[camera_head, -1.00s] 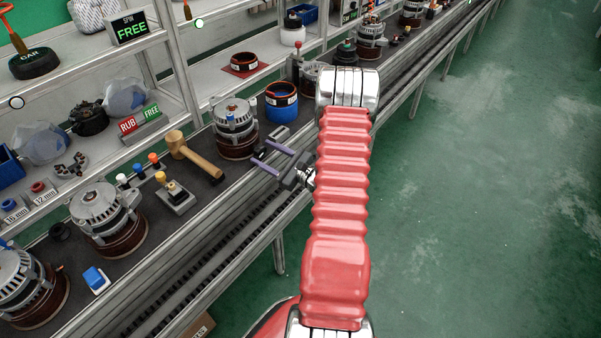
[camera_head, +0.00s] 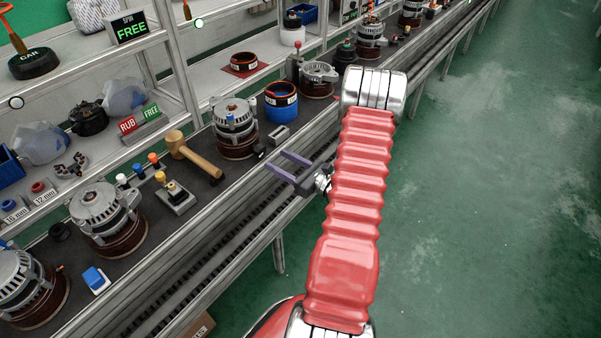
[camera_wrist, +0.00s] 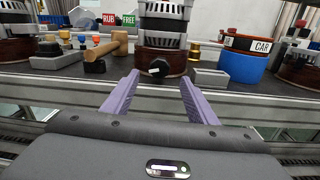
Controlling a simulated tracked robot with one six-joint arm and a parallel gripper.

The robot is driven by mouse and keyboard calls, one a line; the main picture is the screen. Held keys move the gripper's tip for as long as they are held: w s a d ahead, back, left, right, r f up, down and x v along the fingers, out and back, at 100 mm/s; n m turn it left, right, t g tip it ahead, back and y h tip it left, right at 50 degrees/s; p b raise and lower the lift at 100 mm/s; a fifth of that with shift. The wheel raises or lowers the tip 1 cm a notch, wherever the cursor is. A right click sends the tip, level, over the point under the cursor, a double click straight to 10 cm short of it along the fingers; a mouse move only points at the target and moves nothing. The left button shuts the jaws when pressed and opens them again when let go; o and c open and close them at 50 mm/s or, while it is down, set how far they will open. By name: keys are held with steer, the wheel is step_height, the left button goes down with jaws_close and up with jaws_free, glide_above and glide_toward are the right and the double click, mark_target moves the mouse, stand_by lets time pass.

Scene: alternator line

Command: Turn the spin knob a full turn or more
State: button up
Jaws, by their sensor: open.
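A black spin knob with a pale pointer mark (camera_wrist: 158,68) sticks out in front of an alternator in the wrist view. In the head view it looks like the small dark piece (camera_head: 259,150) beside the alternator (camera_head: 235,128). My gripper (camera_head: 276,161) is open and empty, its purple fingers apart, over the front edge of the bench. In the wrist view my gripper (camera_wrist: 159,77) points at the knob, which shows between the fingertips. The knob appears beyond the tips, with no visible contact.
Free green floor (camera_head: 480,220) lies right of the bench.

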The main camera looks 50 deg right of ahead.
steer(key=s+n, duration=0.1)
steer(key=s, duration=0.6)
steer(key=shift+s+d, duration=0.25)
steer(key=shift+f, duration=0.15)
stand_by(0.4)
